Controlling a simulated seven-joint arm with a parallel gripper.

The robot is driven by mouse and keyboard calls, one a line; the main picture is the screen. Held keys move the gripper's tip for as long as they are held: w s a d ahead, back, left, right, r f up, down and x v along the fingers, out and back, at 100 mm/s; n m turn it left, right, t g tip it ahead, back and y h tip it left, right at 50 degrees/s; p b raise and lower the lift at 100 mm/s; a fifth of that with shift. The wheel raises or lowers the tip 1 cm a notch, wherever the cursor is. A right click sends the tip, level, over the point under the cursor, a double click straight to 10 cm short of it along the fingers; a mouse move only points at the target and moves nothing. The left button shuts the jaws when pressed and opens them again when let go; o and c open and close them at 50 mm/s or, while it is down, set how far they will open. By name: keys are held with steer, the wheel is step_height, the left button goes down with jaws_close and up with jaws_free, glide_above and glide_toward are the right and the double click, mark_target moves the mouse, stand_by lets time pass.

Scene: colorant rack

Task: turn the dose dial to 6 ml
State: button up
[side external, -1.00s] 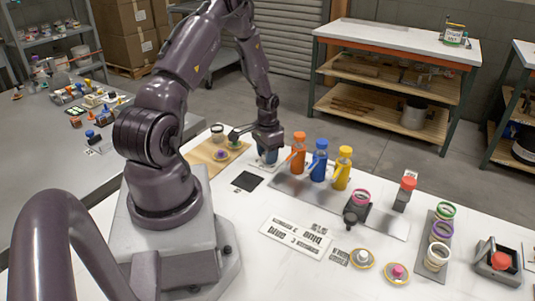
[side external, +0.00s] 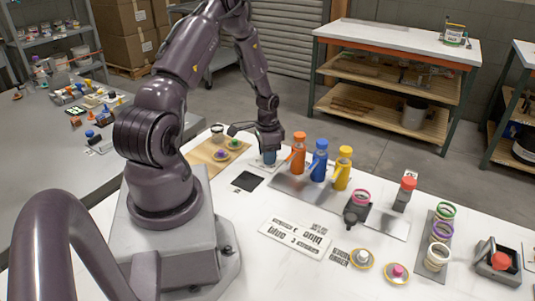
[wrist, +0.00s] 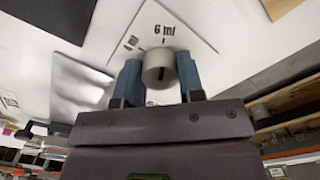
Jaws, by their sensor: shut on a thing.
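The dose dial (wrist: 156,60) is a pale grey round knob in the wrist view, with a short dark mark on its face. It sits on a white plate (wrist: 192,38) printed "6 ml" with a small tick below the text. The dark mark lies roughly in line with that tick; its exact angle is hard to tell. My gripper (wrist: 158,80) is shut on the dial, one blue finger on each side. In the side view my gripper (side external: 269,158) points down at the table left of the bottles, and its fingers hide the dial there.
Orange (side external: 298,156), blue (side external: 319,161) and yellow (side external: 343,170) bottles stand close to the right of my gripper. A wooden board (side external: 201,160) with small containers lies to the left. A black square (side external: 248,181) lies in front.

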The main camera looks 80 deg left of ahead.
steer(key=o, duration=0.9)
step_height(320, 180, up, 13)
steer(key=shift+r, duration=0.1)
steer(key=s+d+r+t, duration=0.1)
steer(key=d+r+t, duration=0.1)
steer(key=d+r, duration=0.5)
steer(key=s+d+r+t, duration=0.1)
steer(key=s+d+r, duration=0.1)
steer(key=d+r, duration=0.5)
steer(key=s+d+r+t, duration=0.2)
steer(key=d+r, duration=0.5)
steer(key=d, duration=0.9)
steer(key=shift+s+r+m+t, duration=0.15)
steer(key=shift+s+m+t, duration=0.1)
steer(key=shift+m+t, duration=0.05)
